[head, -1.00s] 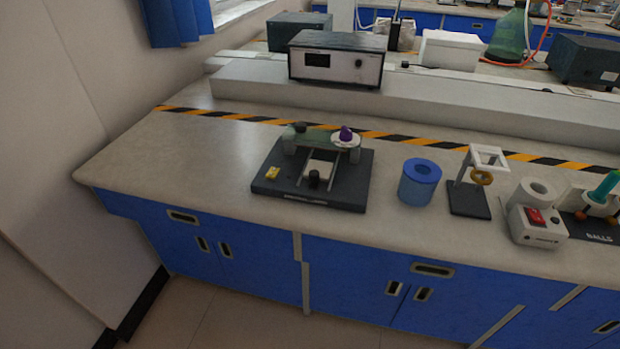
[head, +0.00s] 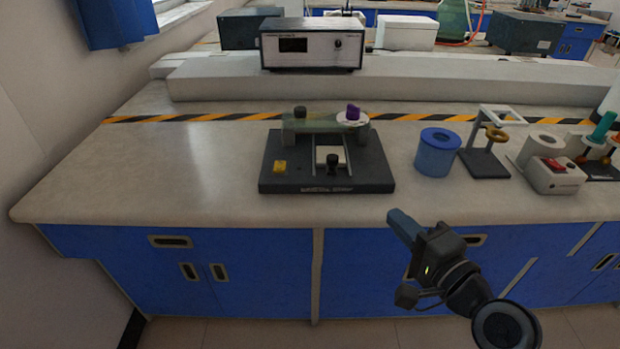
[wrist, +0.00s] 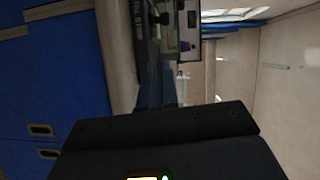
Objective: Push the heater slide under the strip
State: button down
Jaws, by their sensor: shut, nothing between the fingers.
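The heater slide (head: 331,158) is a pale plate with a black knob at its front, on a dark base board (head: 375,176) on the bench. The strip (head: 322,126) is a greenish bar raised across the back of the board. A black knob sits at its left end, and a white disc with a purple knob at its right end. The slide lies in front of the strip; how far it reaches below it I cannot tell. My gripper (head: 398,218) is shut and empty, in front of the bench edge, right of and nearer than the board. The wrist view shows its fingers (wrist: 157,88) pointing toward the board.
A blue cylinder (head: 437,155), a stand with a ring (head: 486,160) and a white box with a red switch (head: 553,176) stand to the right. The bench left of the board is clear.

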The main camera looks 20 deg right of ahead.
jog(key=w+a, duration=0.2)
jog(key=w, duration=0.1)
jog(key=p, duration=0.1)
send_near(341, 173)
jog(key=shift+y, duration=0.3)
jog(key=w+r, duration=0.1)
jog(key=w, duration=0.1)
jog(key=w+a+r, duration=0.1)
jog(key=w, duration=0.1)
jog(key=w+a+r, duration=0.1)
jog(key=w, duration=0.1)
jog(key=shift+a+r, duration=0.15)
jog(key=shift+a, duration=0.1)
jog(key=shift+w+d+b, duration=0.3)
jog(key=shift+w+b, duration=0.05)
jog(key=shift+w, duration=0.6)
jog(key=shift+w+d+b, duration=0.25)
jog(key=shift+w+b, duration=0.05)
jog(key=shift+w, duration=0.65)
